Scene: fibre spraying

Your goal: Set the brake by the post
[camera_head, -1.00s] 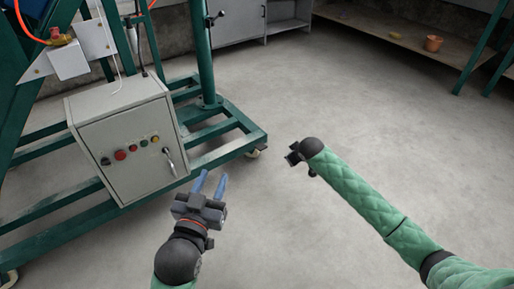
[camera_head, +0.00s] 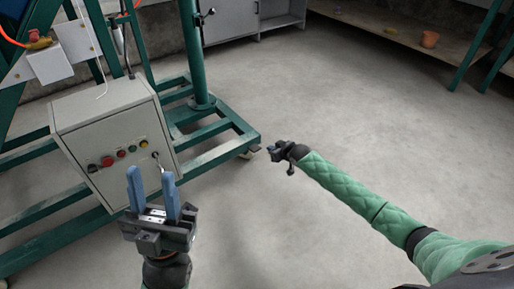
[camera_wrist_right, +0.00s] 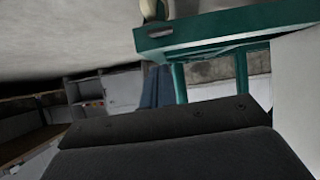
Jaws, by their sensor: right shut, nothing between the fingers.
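The green post (camera_head: 190,55) stands upright on the green wheeled frame (camera_head: 215,150). At the frame corner nearest the post is a small pale caster (camera_head: 251,153); its brake is too small to make out. The caster also shows at the top of the right wrist view (camera_wrist_right: 152,9), which looks upside down. My right gripper (camera_head: 271,152) is shut and empty, just right of that caster in the head view. Its blue fingers (camera_wrist_right: 155,88) point toward the frame corner; I cannot tell contact. My left gripper (camera_head: 153,183) is open and empty, in front of the control box.
A grey control box (camera_head: 115,145) with coloured buttons and a handle sits on the frame. A grey cabinet (camera_head: 230,22) and a wooden shelf (camera_head: 385,35) with an orange pot (camera_head: 429,39) stand at the back. The floor (camera_head: 350,120) on the right is clear.

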